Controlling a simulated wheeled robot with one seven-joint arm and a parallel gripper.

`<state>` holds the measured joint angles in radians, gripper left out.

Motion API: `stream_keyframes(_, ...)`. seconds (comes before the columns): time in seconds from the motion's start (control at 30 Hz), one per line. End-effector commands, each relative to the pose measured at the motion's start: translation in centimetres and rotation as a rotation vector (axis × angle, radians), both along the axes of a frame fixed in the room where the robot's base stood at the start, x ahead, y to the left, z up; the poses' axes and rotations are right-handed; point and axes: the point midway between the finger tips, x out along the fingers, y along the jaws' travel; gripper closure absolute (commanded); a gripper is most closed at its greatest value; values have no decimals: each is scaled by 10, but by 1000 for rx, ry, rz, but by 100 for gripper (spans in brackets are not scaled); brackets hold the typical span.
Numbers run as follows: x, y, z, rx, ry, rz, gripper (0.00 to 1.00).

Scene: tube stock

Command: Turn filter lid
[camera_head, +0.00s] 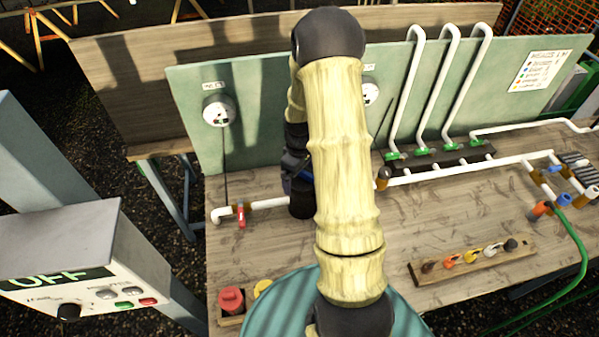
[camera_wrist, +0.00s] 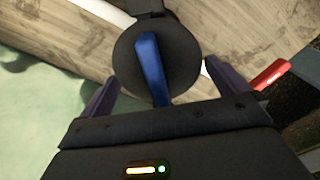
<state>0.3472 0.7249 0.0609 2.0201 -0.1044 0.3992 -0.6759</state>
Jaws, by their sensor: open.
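The filter lid (camera_wrist: 183,72) is a round black disc in the wrist view, with a blue bar handle (camera_wrist: 151,62) across it. My gripper (camera_wrist: 161,76) is open, with one finger at each side of the lid. The blue bar lies between the fingers, and I see no finger closed on it. Whether the fingers touch the lid's rim cannot be told. In the head view the black filter body (camera_head: 302,203) stands in the white pipe line, and my arm hides most of the lid and gripper.
A red valve lever (camera_head: 241,215) sits on the pipe to the left; a red handle (camera_wrist: 271,75) shows near my right finger. The green back panel (camera_head: 265,110) with gauges stands close behind. A wooden rack of coloured pieces (camera_head: 473,262) lies right on the workbench (camera_head: 430,222).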

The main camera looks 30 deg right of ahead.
Motion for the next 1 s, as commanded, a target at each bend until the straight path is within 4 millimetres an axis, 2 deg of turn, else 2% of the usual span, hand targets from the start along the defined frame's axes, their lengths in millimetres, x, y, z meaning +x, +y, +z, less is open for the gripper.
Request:
stream_keyframes(0.13, 0, 0, 0, 0, 0, 0, 0)
stream_keyframes(0.33, 0, 0, 0, 0, 0, 0, 39)
stream_keyframes(0.47, 0, 0, 1, 0, 0, 24, 39)
stream_keyframes(0.8, -4, 4, 2, 2, 1, 392, 39)
stream_keyframes(1.0, -4, 4, 0, 0, 0, 423, 39)
